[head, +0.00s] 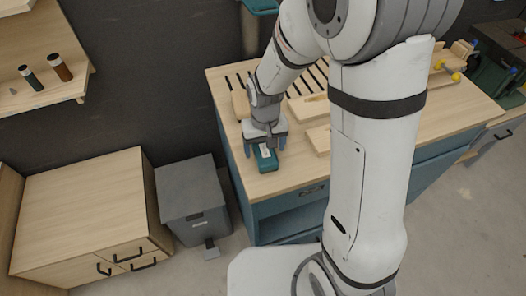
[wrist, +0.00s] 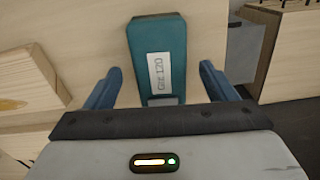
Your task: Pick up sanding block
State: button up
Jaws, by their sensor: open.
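The sanding block (wrist: 157,42) is a teal block with a white label reading "Grit 120". It lies on the wooden top of a blue workbench, near its left end. In the head view the sanding block (head: 265,157) shows just below my gripper (head: 265,146). In the wrist view my gripper (wrist: 160,88) is open, with one blue finger on each side of the block's near end. Gaps show between the block and both fingers, so it is not gripped. The block's near end is partly hidden by my gripper's body.
Wooden pieces (head: 318,138) lie on the workbench (head: 285,180) right of the block. A grey bin (head: 190,190) and a wooden cabinet (head: 85,205) stand left of the bench. A shelf (head: 40,97) with two small bottles is at upper left. My arm hides part of the bench.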

aim_at(265, 150)
jog(key=shift+f, duration=0.75)
jog(key=shift+c, duration=0.4)
jog(key=c, duration=1)
jog(key=shift+r, duration=0.2)
notch_tip(265, 150, up, 10)
jog(key=shift+f+b, duration=0.1)
jog(key=shift+b, duration=0.2)
